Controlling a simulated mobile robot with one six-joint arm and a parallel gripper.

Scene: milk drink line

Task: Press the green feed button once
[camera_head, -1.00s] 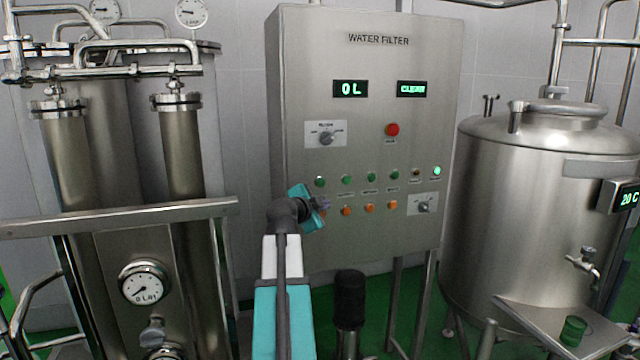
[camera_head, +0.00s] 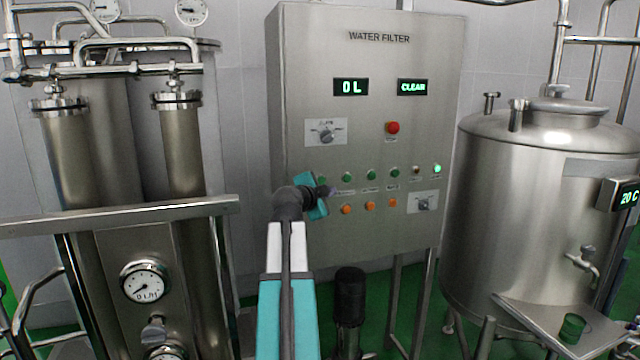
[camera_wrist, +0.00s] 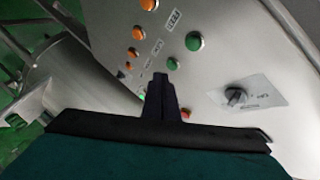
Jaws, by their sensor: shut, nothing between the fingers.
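The control panel (camera_head: 300,240), headed WATER FILTER, carries a row of green buttons. The leftmost green button (camera_head: 321,178) is just above my gripper's tip; the second green button (camera_head: 346,177) is to its right. My gripper (camera_head: 325,191) is shut and empty in front of the panel's lower left. In the wrist view my gripper's dark tip (camera_wrist: 161,78) points at the panel, below a large green button (camera_wrist: 194,40) and a second green button (camera_wrist: 173,64). I cannot tell whether the tip touches the panel.
Orange buttons (camera_head: 370,207) sit below the green row. A red button (camera_head: 392,128) and a selector knob (camera_head: 326,132) are above it. A steel tank (camera_head: 540,200) stands right, filter columns (camera_head: 183,150) left.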

